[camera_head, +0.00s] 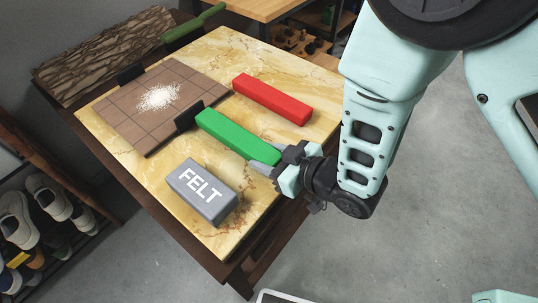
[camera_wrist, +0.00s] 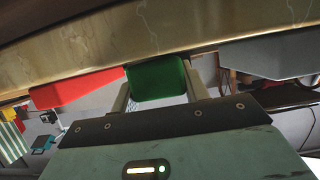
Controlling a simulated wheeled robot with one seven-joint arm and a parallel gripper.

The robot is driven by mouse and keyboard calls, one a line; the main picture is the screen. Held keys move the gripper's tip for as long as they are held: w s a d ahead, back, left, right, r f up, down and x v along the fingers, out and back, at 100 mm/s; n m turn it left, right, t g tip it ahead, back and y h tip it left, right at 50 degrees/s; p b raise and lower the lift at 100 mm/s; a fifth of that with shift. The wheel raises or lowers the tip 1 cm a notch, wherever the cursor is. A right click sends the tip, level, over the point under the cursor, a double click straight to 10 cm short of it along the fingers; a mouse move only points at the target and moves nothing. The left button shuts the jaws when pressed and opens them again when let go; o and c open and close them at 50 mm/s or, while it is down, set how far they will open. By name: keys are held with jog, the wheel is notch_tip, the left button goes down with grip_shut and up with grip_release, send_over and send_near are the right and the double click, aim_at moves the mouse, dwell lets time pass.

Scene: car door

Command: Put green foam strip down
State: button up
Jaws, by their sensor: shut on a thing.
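The green foam strip (camera_head: 236,135) lies level at the table, between the red strip and the grey felt block in the head view. My gripper (camera_head: 266,160) is shut on its near right end, one finger on each side. In the wrist view the strip's green end (camera_wrist: 156,79) sits between my two fingers (camera_wrist: 157,92). The strip is at or very near the marbled table top (camera_head: 262,195). I cannot tell whether it touches the surface.
A red strip (camera_head: 272,98) lies behind the green one. A grey block marked FELT (camera_head: 201,191) lies in front. A brown tiled board (camera_head: 130,112) with white powder and dark clamps is at left. A green-handled tool (camera_head: 192,27) lies at the back.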

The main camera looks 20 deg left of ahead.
jog(key=shift+f, duration=0.15)
jog(key=o, duration=1)
jog(key=shift+r, duration=0.3)
jog(key=p+v, duration=0.1)
jog(key=v, duration=0.7)
jog(key=shift+r, duration=0.15)
jog(key=shift+p+v, duration=1.9)
jog(key=shift+p, duration=1.1)
